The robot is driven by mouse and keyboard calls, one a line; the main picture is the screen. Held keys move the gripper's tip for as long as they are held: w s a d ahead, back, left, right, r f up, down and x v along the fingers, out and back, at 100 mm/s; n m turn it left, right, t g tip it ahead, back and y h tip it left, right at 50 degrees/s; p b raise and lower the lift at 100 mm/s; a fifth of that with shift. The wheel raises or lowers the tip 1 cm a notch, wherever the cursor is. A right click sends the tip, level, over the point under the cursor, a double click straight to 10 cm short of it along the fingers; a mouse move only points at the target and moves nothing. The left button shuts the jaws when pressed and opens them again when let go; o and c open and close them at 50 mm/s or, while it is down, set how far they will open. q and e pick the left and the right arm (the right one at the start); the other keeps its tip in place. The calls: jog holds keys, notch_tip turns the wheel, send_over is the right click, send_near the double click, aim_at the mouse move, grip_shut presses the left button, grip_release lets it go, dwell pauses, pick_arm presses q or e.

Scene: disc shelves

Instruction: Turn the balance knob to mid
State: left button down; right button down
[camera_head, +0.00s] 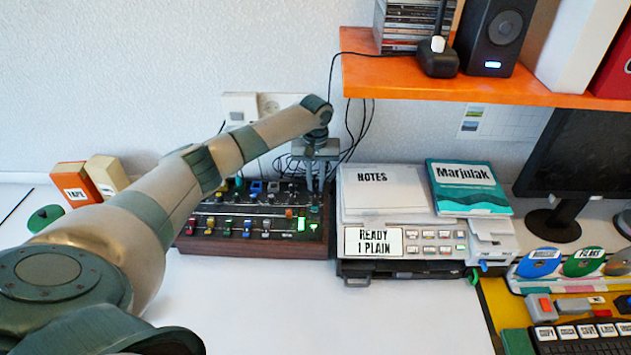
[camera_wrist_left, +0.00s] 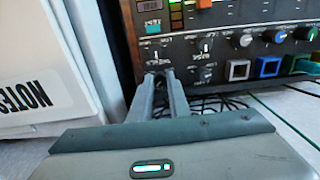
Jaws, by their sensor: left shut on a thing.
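The mixer panel (camera_head: 262,243) is a dark box with a wooden front, coloured keys and several small knobs. It stands against the wall and also fills the top right of the left wrist view (camera_wrist_left: 225,65). My left gripper (camera_head: 316,188) reaches down onto its right end. In the left wrist view the two fingertips (camera_wrist_left: 161,78) are closed together at the panel on a small knob, taken as the balance knob. The fingers hide most of that knob, and its pointer cannot be read. Small labels beside it appear upside down and are not legible. My right gripper is not in view.
A printer (camera_head: 355,268) with notes and a teal book (camera_head: 470,188) on top stands close right of the panel. An orange shelf (camera_head: 480,86) hangs above right. Cables hang behind the gripper. Small boxes (camera_head: 75,185) stand left. The white desk (camera_head: 330,315) in front is clear.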

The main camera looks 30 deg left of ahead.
pick_arm(q)
jog(key=shift+r+n+p, duration=0.2)
jog(key=shift+n+p, duration=0.2)
jog(key=shift+p, duration=0.55)
jog(key=n+p, duration=0.3)
jog(key=p, duration=0.2)
jog(key=shift+n+p, duration=0.9)
jog(key=shift+p, duration=0.05)
jog(key=shift+f+n, duration=0.2)
jog(key=shift+n, duration=0.1)
jog(key=c, duration=1.7)
grip_release()
jog(key=shift+o, duration=0.2)
jog(key=shift+r, duration=0.1)
